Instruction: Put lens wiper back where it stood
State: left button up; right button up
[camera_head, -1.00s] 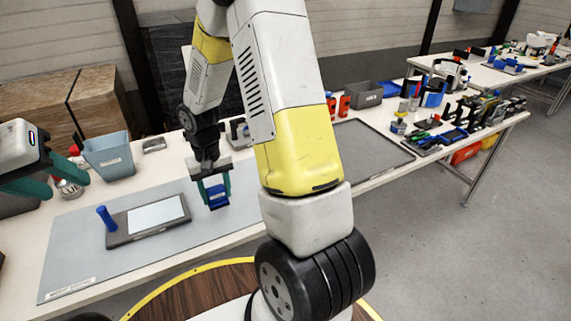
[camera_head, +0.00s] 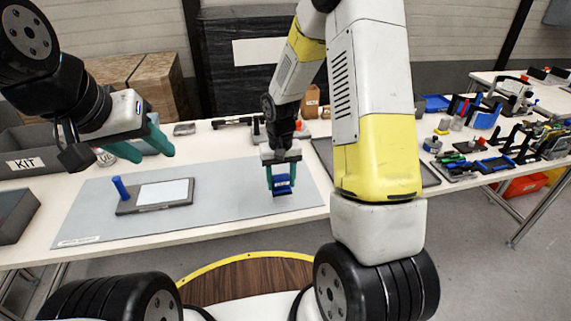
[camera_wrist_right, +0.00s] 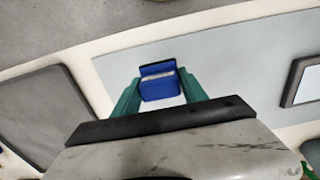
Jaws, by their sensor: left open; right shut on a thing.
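My right gripper (camera_head: 283,180) is shut on a blue block-like piece with a dark edge, which I take to be the lens wiper (camera_head: 282,187). It hangs over the right part of the grey mat (camera_head: 235,185); any gap to the mat is hard to judge. In the right wrist view the lens wiper (camera_wrist_right: 158,86) sits between the green fingertips. My left gripper (camera_head: 150,148) is open and empty, above the mat's back left part. A dark plate with a pale panel (camera_head: 163,193) and an upright blue handle (camera_head: 121,188) lie on the mat's left half.
A KIT bin (camera_head: 25,165) and a dark box (camera_head: 14,216) stand at the left. A dark grey mat (camera_wrist_right: 40,110) lies right of the lens wiper in the head view, partly behind my arm. Several tools (camera_head: 490,150) crowd the table's right end. The grey mat's middle is clear.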

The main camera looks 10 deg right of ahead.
jog(key=w+d, duration=0.2)
jog(key=w, duration=0.1)
jog(key=w+d, duration=0.1)
jog(key=d, duration=0.1)
jog(key=shift+w+f, duration=0.2)
jog(key=shift+f, duration=0.1)
jog(key=shift+w+d+f, duration=0.15)
jog(key=shift+w+f, duration=0.05)
jog(key=shift+f, duration=0.7)
jog(key=shift+w+d+f, duration=0.15)
jog(key=shift+f, duration=0.7)
jog(key=shift+f, duration=0.15)
jog(key=o, duration=1.2)
